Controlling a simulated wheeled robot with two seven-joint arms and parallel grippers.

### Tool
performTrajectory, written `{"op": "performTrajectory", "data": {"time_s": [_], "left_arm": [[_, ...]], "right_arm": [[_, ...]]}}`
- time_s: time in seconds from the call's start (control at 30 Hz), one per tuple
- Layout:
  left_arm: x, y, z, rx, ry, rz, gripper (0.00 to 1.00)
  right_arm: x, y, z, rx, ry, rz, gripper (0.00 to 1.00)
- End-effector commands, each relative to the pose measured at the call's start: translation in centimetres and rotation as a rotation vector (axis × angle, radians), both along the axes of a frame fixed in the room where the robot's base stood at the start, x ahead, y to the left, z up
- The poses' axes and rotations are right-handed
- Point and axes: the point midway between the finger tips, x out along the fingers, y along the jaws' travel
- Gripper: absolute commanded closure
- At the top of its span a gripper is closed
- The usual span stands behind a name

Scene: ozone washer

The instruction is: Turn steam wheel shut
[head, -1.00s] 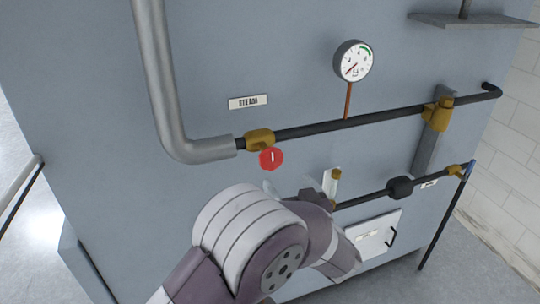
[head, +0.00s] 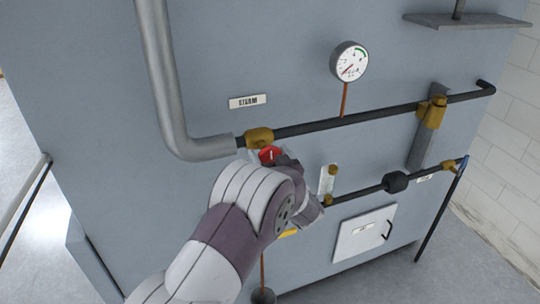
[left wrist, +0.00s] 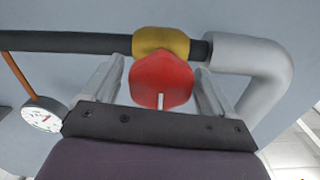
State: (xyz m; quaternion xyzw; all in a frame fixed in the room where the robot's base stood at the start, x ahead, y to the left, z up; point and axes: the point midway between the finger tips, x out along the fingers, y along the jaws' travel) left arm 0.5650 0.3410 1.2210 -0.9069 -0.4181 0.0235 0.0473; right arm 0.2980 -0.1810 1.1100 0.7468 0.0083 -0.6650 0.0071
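The red steam wheel (head: 269,154), with a white mark on it, sits below a brass valve body (head: 259,137) on the dark pipe under the STEAM label (head: 248,101). In the left wrist view the wheel (left wrist: 162,82) is large and central, its white mark pointing down in the picture. My left gripper (head: 274,158) is at the wheel and partly hides it in the head view. In the left wrist view its two fingers (left wrist: 160,70) stand on either side of the wheel, with small gaps showing. My right gripper is not in view.
A pressure gauge (head: 349,61) stands above the pipe on a copper stem. A thick grey pipe (head: 165,75) bends down at the left of the valve. A lower pipe (head: 365,191) and a white hatch (head: 364,233) are at the lower right. A shelf (head: 470,21) juts out above.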

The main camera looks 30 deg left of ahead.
Motion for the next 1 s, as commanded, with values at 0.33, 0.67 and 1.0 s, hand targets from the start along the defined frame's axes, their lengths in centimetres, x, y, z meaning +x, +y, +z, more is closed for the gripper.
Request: {"op": "performTrajectory", "data": {"time_s": [0.33, 0.67, 1.0], "left_arm": [[0.02, -0.07, 0.29, 0.023, 0.027, -0.001, 0.64], [0.04, -0.09, 0.16, 0.046, 0.049, -0.002, 0.09], [-0.24, -0.38, -0.05, 0.044, 0.05, -0.001, 0.09]], "right_arm": [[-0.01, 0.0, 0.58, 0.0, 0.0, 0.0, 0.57], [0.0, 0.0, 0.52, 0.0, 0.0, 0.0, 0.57], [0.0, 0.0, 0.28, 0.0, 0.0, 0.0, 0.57]]}}
